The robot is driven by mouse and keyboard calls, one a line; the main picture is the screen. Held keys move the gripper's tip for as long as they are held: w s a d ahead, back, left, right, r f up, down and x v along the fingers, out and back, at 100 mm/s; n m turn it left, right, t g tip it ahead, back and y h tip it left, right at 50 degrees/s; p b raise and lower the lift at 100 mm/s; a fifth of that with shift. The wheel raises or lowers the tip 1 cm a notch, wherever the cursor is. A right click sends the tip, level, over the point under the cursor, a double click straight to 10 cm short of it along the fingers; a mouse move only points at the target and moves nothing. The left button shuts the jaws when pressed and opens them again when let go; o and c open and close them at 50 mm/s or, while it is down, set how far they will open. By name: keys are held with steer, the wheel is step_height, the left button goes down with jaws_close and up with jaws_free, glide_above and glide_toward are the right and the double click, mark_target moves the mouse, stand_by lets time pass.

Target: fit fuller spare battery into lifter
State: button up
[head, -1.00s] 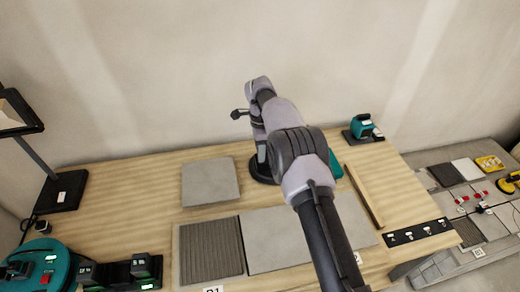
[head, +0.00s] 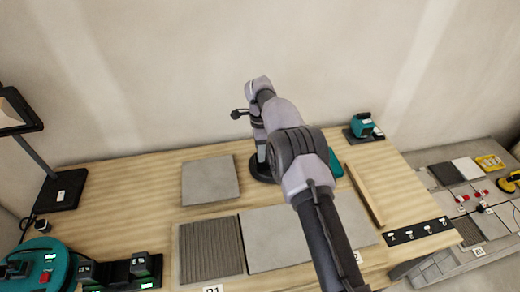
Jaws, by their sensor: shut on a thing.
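The teal round lifter (head: 62,262), with a small green display and a red button, sits at the lower left, cut by the picture edge. Beside it is a black charger (head: 118,272). Dark battery-like blocks stand in it, one at its left (head: 87,271) and one at its right (head: 140,264). Small green lights show at its front, too small to read. My arm reaches from the bottom over the table. My gripper's fingers and whatever they hold do not show; the arm's far end bends down behind its own links. The lifter's battery slot cannot be made out.
A grey tile (head: 210,181) lies loose on the wooden table (head: 140,185). A ribbed panel (head: 211,250) and grey tiles (head: 272,238) lie in front. A lamp base (head: 62,190) stands left. A teal device (head: 363,125) stands back right. A wooden strip (head: 365,195) lies right.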

steer(key=shift+f+b, duration=0.75)
steer(key=shift+f, duration=0.3)
stand_by(0.4)
steer(key=o, duration=1.4)
steer(key=shift+o, duration=0.2)
steer(key=shift+r, duration=0.1)
